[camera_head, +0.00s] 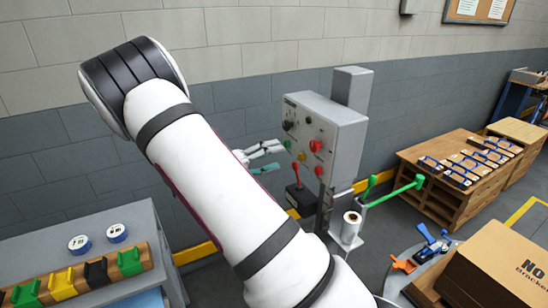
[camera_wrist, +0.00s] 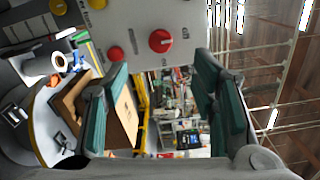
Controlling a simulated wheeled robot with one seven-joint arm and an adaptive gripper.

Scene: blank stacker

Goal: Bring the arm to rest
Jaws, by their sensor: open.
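My gripper (camera_head: 262,158) shows in the head view beyond my white arm, just left of the grey control box (camera_head: 331,127). Its teal-padded fingers are apart, with nothing between them. In the wrist view my gripper (camera_wrist: 162,110) is also open and empty, and the control box's panel (camera_wrist: 185,28) fills the top, with a red knob (camera_wrist: 160,41) and a smaller red button (camera_wrist: 115,54). I cannot tell whether a finger touches the box. Part of the gripper and wrist is hidden behind my arm in the head view.
A green-handled lever (camera_head: 395,192) sticks out right of the box's post, above a white roll (camera_head: 351,226). A grey bench (camera_head: 120,215) stands at left, a wooden table (camera_head: 440,150) at right. A cardboard box (camera_head: 505,262) is at front right. A block wall stands behind.

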